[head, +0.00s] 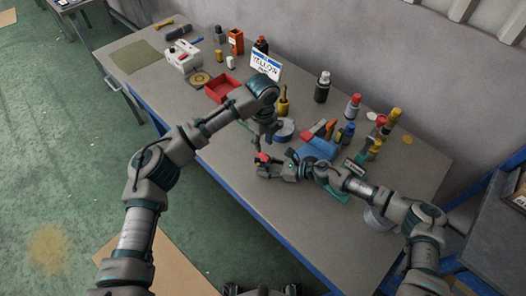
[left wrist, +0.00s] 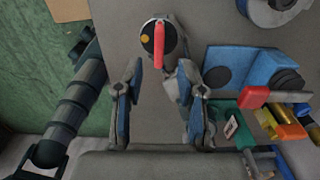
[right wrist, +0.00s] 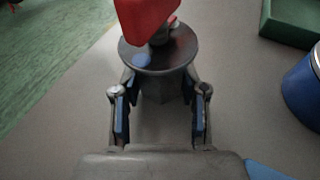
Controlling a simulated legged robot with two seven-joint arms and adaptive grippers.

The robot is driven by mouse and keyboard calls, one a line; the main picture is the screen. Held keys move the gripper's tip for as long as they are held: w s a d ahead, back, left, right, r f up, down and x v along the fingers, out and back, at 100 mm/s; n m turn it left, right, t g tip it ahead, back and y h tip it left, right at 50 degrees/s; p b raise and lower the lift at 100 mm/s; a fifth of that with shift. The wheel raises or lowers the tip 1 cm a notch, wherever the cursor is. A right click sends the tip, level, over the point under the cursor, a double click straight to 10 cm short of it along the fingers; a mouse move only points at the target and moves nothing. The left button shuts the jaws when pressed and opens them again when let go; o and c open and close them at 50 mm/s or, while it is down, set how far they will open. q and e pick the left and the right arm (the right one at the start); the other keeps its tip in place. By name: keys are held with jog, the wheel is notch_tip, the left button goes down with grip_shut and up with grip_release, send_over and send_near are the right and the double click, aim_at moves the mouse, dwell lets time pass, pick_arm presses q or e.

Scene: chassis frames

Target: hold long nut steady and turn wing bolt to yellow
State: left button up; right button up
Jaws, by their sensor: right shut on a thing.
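A red wing bolt (left wrist: 159,45) sits on a dark round disc with a yellow dot (left wrist: 145,38) beside the wing. In the right wrist view the red wing (right wrist: 147,16) stands above the disc (right wrist: 158,56), which also shows a blue mark. The grey long nut (right wrist: 160,92) is below the disc, between the fingers of my right gripper (right wrist: 160,100), which is shut on it. In the head view the red bolt (head: 262,158) is at the front of the bench. My left gripper (left wrist: 159,78) is above it, open and empty, its fingertips apart on either side of the bolt.
A card reading YELLOW (head: 265,65) stands at the back of the bench (head: 190,125). A blue block (head: 318,150) and several tools and bottles lie right of the bolt. A red tray (head: 222,90) is further left. The bench left of the grippers is mostly clear.

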aim_at(263, 156)
pick_arm(q)
notch_tip(263, 156, down, 6)
jog(key=shift+d+r, duration=0.1)
grip_shut()
